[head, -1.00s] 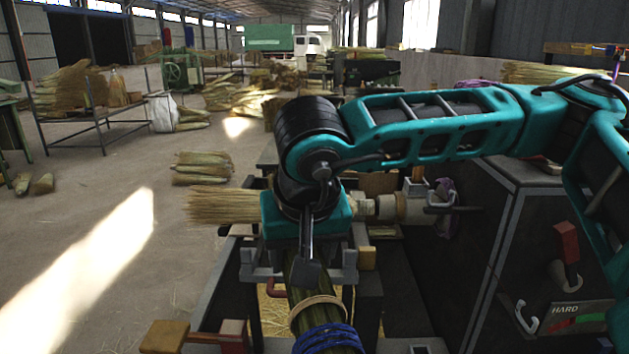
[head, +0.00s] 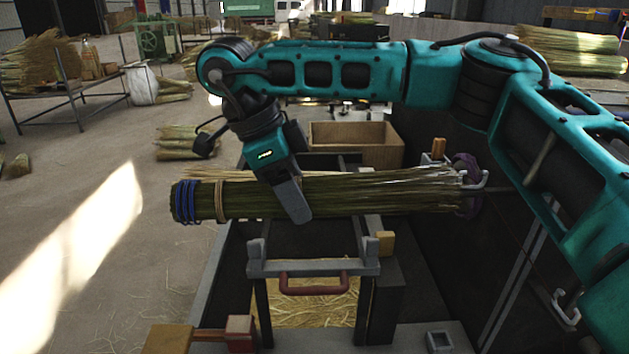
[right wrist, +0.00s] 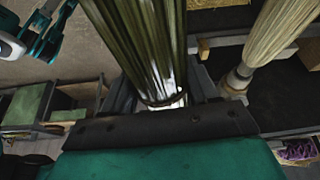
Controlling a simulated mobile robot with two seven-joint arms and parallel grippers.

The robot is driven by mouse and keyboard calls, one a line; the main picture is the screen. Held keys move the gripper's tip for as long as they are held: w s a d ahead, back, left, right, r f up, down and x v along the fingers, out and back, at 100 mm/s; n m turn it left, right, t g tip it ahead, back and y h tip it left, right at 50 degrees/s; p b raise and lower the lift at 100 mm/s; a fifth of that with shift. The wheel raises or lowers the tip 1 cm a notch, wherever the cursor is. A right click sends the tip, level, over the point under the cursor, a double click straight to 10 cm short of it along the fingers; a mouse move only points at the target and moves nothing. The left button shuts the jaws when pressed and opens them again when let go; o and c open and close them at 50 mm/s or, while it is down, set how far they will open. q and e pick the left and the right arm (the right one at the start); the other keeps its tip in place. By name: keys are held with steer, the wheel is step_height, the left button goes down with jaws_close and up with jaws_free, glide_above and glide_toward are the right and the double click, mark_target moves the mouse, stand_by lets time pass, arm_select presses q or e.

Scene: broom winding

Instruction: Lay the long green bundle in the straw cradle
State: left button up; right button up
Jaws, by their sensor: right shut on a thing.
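The long green bundle (head: 345,196), with blue bands and a tan ring at its left end, is held roughly level above the grey cradle frame (head: 312,268). It is clear of the cradle's brackets, and straw (head: 305,308) lies below. My right gripper (head: 292,200) is shut across the bundle, left of its middle. In the right wrist view the green stalks (right wrist: 145,45) run up from the gripper. A teal part with grey finger-like pieces (right wrist: 45,30) shows at that view's top left; it may be my left gripper, its opening unclear. My left gripper is absent from the head view.
A wooden box (head: 355,145) stands behind the bundle. The dark machine with metal hooks (head: 565,308) is at the right. A pale straw bundle (right wrist: 280,45) shows in the right wrist view. Wooden and red blocks (head: 240,332) lie at the front left. Open floor is at the left.

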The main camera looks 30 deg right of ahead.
steer(key=w+d+f+n+t+y+b, duration=0.1)
steer(key=w+d+n+t+y, duration=0.2)
steer(key=n, duration=1.5)
steer(key=w+d+f+n+t+y, duration=0.1)
steer(key=w+d+n+y, duration=0.3)
steer(key=n, duration=1.3)
step_height(320, 180, down, 10)
steer(key=s+a+y+b, duration=0.1)
steer(key=b, duration=0.6)
steer(key=shift+s+b, duration=0.25)
steer(key=shift+b, duration=0.05)
